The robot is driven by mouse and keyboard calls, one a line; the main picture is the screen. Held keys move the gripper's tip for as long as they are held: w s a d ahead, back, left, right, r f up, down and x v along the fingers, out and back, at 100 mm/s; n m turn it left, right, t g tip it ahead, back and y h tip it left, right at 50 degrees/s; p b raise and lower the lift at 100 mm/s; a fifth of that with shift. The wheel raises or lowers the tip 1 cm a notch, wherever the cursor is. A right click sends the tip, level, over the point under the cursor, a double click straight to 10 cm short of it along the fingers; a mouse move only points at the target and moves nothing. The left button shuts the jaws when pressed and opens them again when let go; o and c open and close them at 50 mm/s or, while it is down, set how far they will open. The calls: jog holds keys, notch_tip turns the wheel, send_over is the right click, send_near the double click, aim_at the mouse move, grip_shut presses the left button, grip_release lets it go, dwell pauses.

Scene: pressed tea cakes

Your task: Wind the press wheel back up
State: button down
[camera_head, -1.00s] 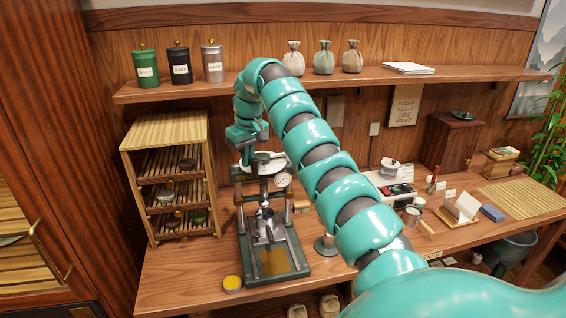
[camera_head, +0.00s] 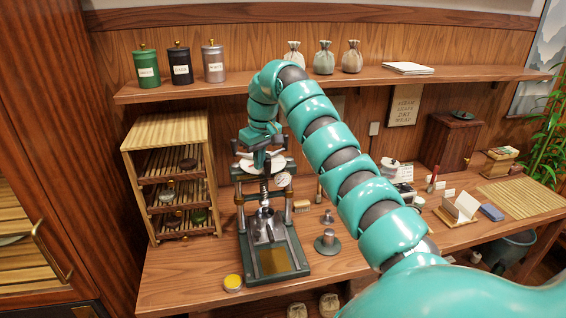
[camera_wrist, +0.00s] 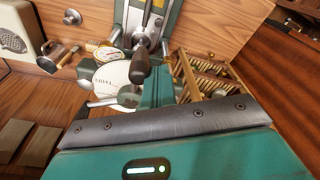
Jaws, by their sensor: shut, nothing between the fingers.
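The dark green tea press (camera_head: 273,262) stands on the counter with its two posts and a round gauge (camera_head: 284,179). My gripper (camera_head: 262,160) is at the top of the press, in front of the pale press wheel (camera_head: 246,165), and hides part of it. In the wrist view a white round face with lettering (camera_wrist: 112,79) and a dark handle knob (camera_wrist: 140,67) show just beyond my teal fingers (camera_wrist: 156,88). The fingers are shut and empty. I cannot tell whether they touch the wheel or knob.
A slatted rack (camera_head: 168,125) with trays stands close left of the press. A shelf (camera_head: 220,92) with canisters and pouches runs above.

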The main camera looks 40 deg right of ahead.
jog(key=shift+s+d, duration=0.5)
jog(key=shift+d, duration=0.25)
jog(key=shift+s+d, duration=0.45)
jog(key=shift+d, duration=0.4)
jog(key=shift+s+d, duration=0.25)
jog(key=shift+d, duration=0.55)
jog(key=shift+s+d, duration=0.25)
jog(key=shift+d, duration=0.55)
jog(key=shift+d, duration=0.1)
